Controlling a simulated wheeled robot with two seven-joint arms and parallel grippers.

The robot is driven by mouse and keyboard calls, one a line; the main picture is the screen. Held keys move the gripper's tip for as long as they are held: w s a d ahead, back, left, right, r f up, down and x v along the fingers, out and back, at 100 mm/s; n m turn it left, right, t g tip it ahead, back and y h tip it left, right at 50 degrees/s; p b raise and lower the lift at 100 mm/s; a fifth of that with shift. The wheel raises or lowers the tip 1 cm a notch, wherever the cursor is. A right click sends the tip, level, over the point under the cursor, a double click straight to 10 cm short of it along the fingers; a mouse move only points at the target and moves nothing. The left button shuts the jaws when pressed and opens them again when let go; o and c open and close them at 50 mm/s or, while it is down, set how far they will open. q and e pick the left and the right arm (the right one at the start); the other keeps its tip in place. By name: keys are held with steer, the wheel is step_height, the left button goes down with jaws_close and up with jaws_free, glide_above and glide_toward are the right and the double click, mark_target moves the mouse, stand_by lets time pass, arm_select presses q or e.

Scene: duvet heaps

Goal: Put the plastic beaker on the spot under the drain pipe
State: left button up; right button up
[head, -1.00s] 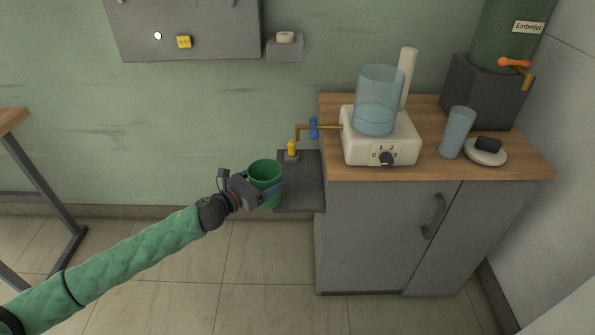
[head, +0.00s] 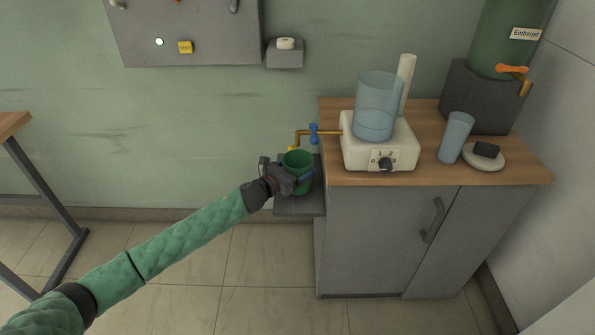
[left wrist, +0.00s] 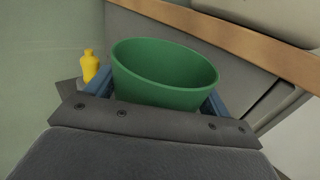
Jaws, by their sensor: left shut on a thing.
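The green plastic beaker (head: 298,160) is upright in my left gripper (head: 300,178), over the dark grey shelf (head: 290,208) at the cabinet's left side. In the left wrist view the beaker (left wrist: 165,75) sits between the two blue fingers of the gripper (left wrist: 165,98). The spot under the pipe is hidden by the beaker and gripper. I cannot tell whether the beaker touches the shelf.
The cabinet (head: 390,240) stands right of the shelf. On its top are the white appliance (head: 378,150) with a clear blue vessel (head: 375,110), a blue tumbler (head: 456,137) and a dish (head: 484,161) with a dark block. A wooden table edge (head: 12,124) is at far left.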

arm_select(q)
steer(key=shift+f, duration=1)
steer(key=o, duration=1)
steer(key=shift+o, duration=0.2)
arm_select(e)
steer(key=shift+w, duration=0.15)
arm_select(q)
steer(key=shift+r, duration=0.2)
steer(key=v, duration=0.3)
steer(key=shift+f, duration=0.2)
steer(key=b+v, duration=0.1)
steer(key=v, duration=0.8)
steer(key=shift+r, duration=0.2)
arm_select(e)
steer(key=shift+t, duration=0.3)
steer(key=f, duration=0.4)
steer(key=shift+s+f, duration=0.25)
steer(key=shift+f, duration=0.05)
